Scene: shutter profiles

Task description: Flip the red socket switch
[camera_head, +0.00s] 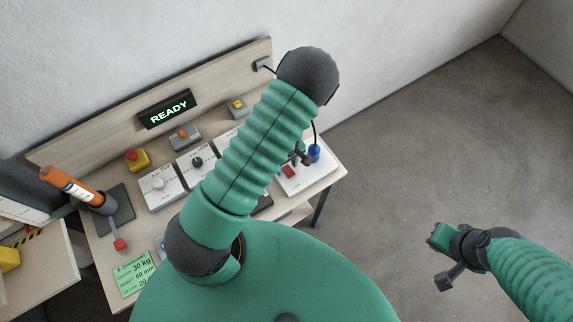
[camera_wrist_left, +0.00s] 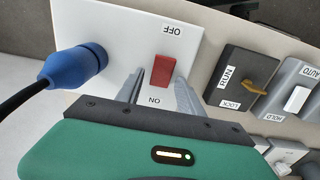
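The red socket switch (camera_head: 288,172) sits on a white socket panel (camera_head: 308,181) at the right end of the bench. In the left wrist view the red rocker (camera_wrist_left: 162,71) lies between OFF and ON labels on the white plate (camera_wrist_left: 120,25). My left gripper (camera_wrist_left: 158,84) is open, with one finger on each side of the rocker. Whether either finger touches it I cannot tell. In the head view the left gripper (camera_head: 302,155) is small and partly hidden by my arm. My right gripper (camera_head: 447,277) hangs over bare floor, away from the bench; its fingers are unclear.
A blue plug (camera_wrist_left: 72,65) with a black cable is in the socket beside the switch. A dark RUN/LOCK switch box (camera_wrist_left: 240,80) and a grey AUTO/HOLD box (camera_wrist_left: 294,95) stand nearby. A READY display (camera_head: 168,109) is on the back board. The floor at right is clear.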

